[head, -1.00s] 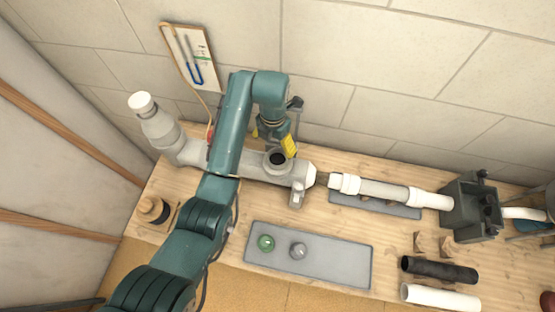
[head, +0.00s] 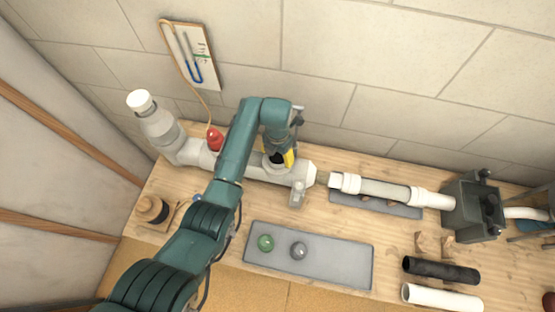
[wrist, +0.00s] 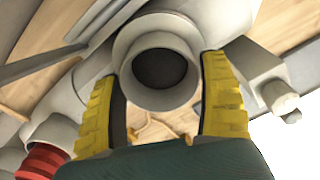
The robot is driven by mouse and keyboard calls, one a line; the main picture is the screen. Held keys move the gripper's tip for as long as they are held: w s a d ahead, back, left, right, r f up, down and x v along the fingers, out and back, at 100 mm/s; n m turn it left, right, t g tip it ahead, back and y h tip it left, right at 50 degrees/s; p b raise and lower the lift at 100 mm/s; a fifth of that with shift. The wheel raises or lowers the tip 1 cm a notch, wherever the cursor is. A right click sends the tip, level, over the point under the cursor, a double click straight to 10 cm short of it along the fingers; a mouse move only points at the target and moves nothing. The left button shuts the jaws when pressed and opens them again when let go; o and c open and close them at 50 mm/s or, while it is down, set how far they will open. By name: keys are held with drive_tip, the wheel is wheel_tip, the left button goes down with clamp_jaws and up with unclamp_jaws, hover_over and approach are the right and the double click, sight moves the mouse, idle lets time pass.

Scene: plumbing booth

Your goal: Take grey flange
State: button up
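A grey pipe fitting (head: 253,167) lies along the back of the bench. It has an upward round branch with a light grey collar and a dark opening, which the wrist view shows as a grey flanged collar (wrist: 160,40). My gripper (head: 279,157) is at this branch, and the arm hides part of it. In the wrist view my gripper (wrist: 158,72) is open, with one yellow finger on each side of the collar. I cannot tell whether the fingers touch it.
A red cap (head: 215,139) stands on the fitting, left of my arm. A white-capped bottle-like part (head: 152,118) rises at the left end. A white pipe (head: 385,190), a dark vice (head: 472,208) and loose black (head: 440,270) and white pipes (head: 440,297) lie right.

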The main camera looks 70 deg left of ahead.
drive_tip(key=c, duration=0.7)
drive_tip(key=shift+o, duration=0.2)
